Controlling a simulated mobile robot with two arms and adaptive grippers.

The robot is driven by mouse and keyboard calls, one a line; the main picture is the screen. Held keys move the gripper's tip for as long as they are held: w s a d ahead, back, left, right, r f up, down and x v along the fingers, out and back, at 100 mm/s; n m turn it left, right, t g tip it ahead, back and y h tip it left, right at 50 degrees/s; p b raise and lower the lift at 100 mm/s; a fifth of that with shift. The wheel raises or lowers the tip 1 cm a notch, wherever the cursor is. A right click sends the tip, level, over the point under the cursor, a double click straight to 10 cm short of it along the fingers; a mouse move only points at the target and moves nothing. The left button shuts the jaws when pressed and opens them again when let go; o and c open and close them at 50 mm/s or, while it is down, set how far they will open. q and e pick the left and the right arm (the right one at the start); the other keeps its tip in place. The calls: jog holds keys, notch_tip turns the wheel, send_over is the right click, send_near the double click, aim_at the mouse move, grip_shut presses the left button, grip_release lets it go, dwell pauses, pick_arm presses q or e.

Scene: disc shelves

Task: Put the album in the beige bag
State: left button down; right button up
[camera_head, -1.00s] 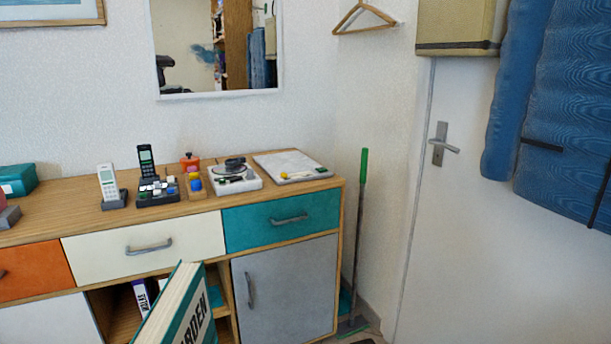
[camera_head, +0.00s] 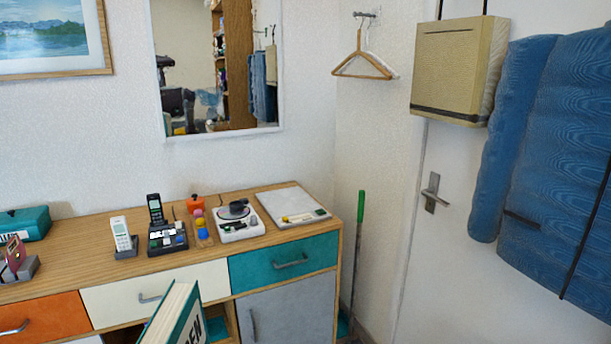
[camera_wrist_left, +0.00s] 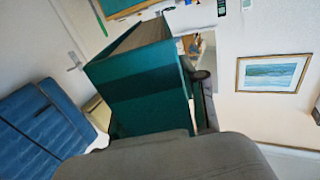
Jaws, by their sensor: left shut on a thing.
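The fingertips are largely hidden. My right gripper is out of view.
A sideboard (camera_head: 300,233) with phones and small items stands ahead. A wooden hanger (camera_head: 362,66) hangs left of the bag. A blue padded item (camera_head: 555,160) hangs close on its right, before the door (camera_head: 450,260). A green-handled broom (camera_head: 358,235) leans in the corner.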

pick_arm(q)
jog(key=shift+r, duration=0.4)
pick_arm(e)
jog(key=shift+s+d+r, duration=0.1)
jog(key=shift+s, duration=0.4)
pick_arm(q)
jog(key=shift+d+r, duration=0.1)
